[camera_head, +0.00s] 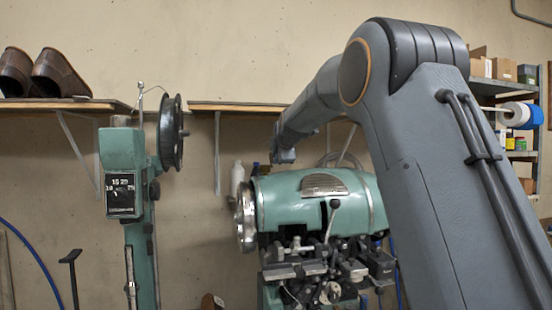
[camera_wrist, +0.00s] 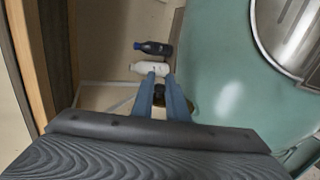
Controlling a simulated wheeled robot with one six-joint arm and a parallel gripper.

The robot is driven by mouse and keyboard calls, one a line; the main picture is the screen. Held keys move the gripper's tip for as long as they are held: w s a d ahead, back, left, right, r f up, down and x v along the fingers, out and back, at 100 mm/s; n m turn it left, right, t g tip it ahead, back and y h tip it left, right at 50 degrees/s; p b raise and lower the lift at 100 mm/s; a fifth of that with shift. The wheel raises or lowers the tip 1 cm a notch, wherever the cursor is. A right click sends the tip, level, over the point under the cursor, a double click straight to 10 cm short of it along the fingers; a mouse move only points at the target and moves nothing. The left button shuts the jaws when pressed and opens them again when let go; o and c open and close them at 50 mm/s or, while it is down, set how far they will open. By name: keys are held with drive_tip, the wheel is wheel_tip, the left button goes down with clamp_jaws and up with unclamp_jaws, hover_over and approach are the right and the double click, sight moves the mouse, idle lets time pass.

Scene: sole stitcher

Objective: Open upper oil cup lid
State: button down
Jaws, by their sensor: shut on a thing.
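The sole stitcher's rounded green head (camera_head: 285,205) stands at centre in the head view, and its green casing (camera_wrist: 215,85) fills the right of the wrist view. My gripper (camera_wrist: 159,79) points down beside the casing's top edge, its two blue-grey fingers close together. A small dark, brassy round piece, the upper oil cup lid (camera_wrist: 159,92), shows between the fingers, which are shut on it. The fingers hide much of it, and I cannot see how far it is tilted. In the head view my wrist is just above the green head; the fingertips and lid cannot be made out.
A wooden shelf (camera_head: 240,106) runs along the wall behind. A green post with a dark reel (camera_head: 171,132) stands to the left.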

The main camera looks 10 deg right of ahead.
idle(0.3)
drive_tip(key=c, duration=1.8)
unclamp_jaws()
drive_tip(key=shift+o, duration=0.2)
drive_tip(key=shift+s, duration=0.1)
drive_tip(key=b+v, duration=0.4)
drive_tip(key=v, duration=0.3)
drive_tip(key=shift+s+r, duration=0.2)
drive_tip(key=shift+s, duration=0.1)
drive_tip(key=shift+d, duration=0.15)
